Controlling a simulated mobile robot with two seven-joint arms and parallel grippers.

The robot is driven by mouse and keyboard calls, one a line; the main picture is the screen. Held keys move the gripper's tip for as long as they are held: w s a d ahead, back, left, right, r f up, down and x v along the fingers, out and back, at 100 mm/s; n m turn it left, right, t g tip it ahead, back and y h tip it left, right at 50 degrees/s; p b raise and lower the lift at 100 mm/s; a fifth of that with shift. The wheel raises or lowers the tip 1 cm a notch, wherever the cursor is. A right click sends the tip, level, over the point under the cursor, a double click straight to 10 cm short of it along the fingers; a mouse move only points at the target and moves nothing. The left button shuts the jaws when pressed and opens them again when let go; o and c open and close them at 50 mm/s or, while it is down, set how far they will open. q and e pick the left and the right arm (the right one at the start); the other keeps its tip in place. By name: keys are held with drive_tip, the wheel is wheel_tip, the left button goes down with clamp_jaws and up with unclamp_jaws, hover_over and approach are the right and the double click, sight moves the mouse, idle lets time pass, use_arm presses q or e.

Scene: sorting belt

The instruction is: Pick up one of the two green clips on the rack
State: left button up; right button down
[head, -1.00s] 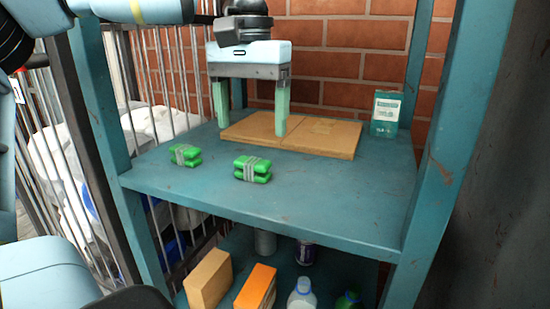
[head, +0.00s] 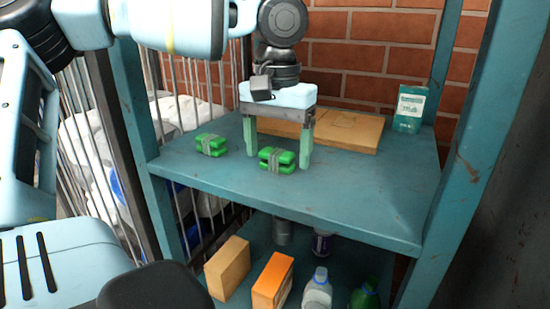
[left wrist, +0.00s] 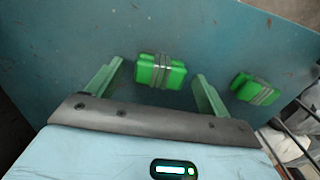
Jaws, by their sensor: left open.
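Two green clips with grey bands lie on the teal rack's upper shelf (head: 370,210). The right clip (head: 277,160) is between the fingers of my left gripper (head: 278,161), which is open and pointing down. In the left wrist view this clip (left wrist: 160,71) sits between and slightly beyond the fingertips (left wrist: 158,75), with gaps on both sides. The left clip (head: 211,145) lies apart, to the left of the gripper; it also shows in the left wrist view (left wrist: 256,89), outside the right finger. My right gripper is not in view.
A flat tan board (head: 345,130) lies behind the gripper, and a green box (head: 409,109) stands at the back right. Rack posts (head: 458,150) flank the shelf. The lower shelf holds boxes (head: 272,281) and bottles (head: 318,290).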

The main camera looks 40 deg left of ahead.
use_arm(q)
drive_tip(key=shift+f, duration=0.45)
drive_tip(key=c, duration=1.1)
drive_tip(key=shift+o, duration=0.2)
drive_tip(key=shift+r, duration=0.1)
